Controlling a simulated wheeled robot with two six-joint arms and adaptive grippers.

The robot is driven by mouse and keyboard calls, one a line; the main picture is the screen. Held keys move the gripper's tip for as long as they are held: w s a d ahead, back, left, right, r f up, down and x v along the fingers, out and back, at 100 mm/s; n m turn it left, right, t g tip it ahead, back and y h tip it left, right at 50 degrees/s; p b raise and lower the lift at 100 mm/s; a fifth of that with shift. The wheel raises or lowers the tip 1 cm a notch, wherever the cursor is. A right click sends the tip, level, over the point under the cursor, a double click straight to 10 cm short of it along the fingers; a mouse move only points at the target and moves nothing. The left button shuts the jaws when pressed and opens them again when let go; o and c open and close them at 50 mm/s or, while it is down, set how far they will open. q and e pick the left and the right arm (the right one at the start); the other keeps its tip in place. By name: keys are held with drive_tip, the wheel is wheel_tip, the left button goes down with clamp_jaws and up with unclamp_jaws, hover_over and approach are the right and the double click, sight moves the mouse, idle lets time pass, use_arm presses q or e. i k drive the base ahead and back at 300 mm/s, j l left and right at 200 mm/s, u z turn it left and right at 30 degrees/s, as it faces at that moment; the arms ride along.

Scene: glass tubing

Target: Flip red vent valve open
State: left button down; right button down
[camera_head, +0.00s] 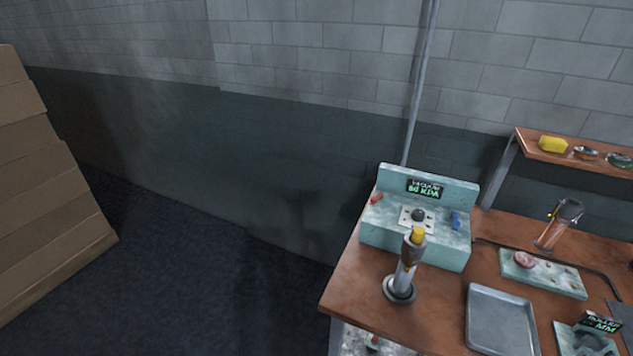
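A teal vacuum station (412,247) stands at the back left of the wooden bench. Its raised back panel carries a small display (425,188) with green text that seems to read about 60 kPa. A small red valve handle (377,198) sits at the left end of the station's top. It is too small to tell whether it is open or closed. A blue handle (456,220) is at the right end, and a dark round port (418,214) on a pale plate lies between them. Neither of my grippers is in view, and nothing touches the red handle.
A metal cylinder with a yellow top (404,275) stands on a round base just in front of the station. A grey tray (500,322), a teal rack (543,273) and a dark-topped orange tube (553,230) are to the right. Cardboard boxes (45,190) are stacked far left.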

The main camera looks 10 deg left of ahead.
sight(374, 199)
drive_tip(key=i+j, duration=0.1)
drive_tip(key=j, duration=0.3)
drive_tip(key=i+j, duration=0.1)
drive_tip(key=j, duration=0.3)
drive_tip(key=i+j, duration=0.1)
drive_tip(key=j, duration=0.35)
